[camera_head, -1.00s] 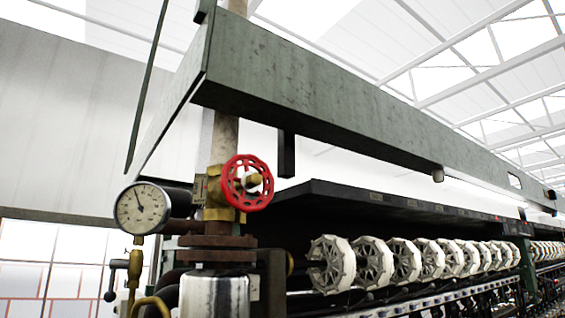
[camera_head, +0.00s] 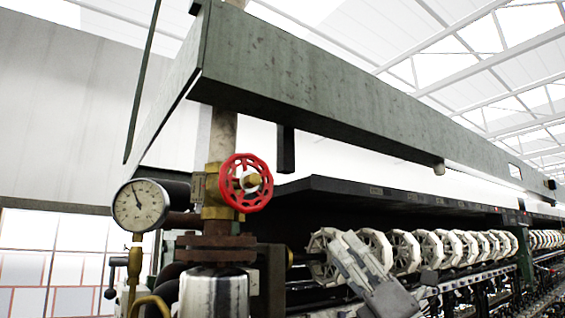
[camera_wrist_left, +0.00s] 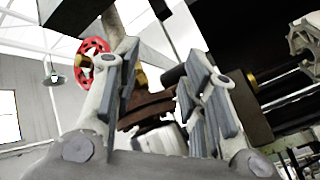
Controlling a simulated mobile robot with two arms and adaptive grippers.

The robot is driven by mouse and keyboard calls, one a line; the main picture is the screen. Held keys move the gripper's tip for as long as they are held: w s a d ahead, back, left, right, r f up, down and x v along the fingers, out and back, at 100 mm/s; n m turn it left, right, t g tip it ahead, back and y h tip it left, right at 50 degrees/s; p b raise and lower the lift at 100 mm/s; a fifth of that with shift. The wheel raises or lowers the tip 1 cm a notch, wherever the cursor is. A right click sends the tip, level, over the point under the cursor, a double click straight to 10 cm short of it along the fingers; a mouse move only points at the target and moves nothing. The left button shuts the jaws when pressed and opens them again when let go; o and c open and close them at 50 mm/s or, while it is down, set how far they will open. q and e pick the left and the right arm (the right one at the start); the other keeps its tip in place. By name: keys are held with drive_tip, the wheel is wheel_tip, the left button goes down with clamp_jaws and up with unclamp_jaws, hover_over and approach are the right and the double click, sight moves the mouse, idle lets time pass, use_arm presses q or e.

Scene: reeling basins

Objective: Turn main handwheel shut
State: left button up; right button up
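The main handwheel (camera_head: 246,183) is a red spoked wheel with a brass hub, on a brass valve (camera_head: 214,198) in a vertical pipe. My left gripper (camera_head: 345,243) is at the lower right of the handwheel, apart from it, in front of the white reels. In the left wrist view, the two fingers of my left gripper (camera_wrist_left: 163,70) stand wide apart with nothing held between them. The handwheel (camera_wrist_left: 92,47) shows there beyond the left finger, which partly hides it. My right gripper is not in view.
A round pressure gauge (camera_head: 140,205) sits left of the valve. A rusty flange (camera_head: 215,249) and a shiny metal cylinder (camera_head: 214,292) are below it. A green beam (camera_head: 300,85) runs overhead. A row of white reels (camera_head: 425,248) extends right.

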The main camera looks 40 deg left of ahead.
sight(256, 179)
use_arm(q)
drive_tip(key=s+a+r+n+h+p, duration=0.25)
drive_tip(key=s+r+n+h, duration=0.6)
drive_tip(key=s+r, duration=0.6)
drive_tip(key=shift+g+h, duration=0.25)
drive_tip(key=shift+g, duration=0.05)
drive_tip(key=a, duration=0.2)
drive_tip(key=a+f, duration=0.1)
drive_tip(key=a, duration=0.3)
drive_tip(key=shift+w+a+f+b, duration=0.2)
drive_tip(key=shift+w+f+b, duration=0.05)
drive_tip(key=shift+w+b, duration=0.1)
drive_tip(key=shift+a, duration=0.25)
drive_tip(key=shift+d, duration=0.15)
drive_tip(key=shift+c, duration=0.5)
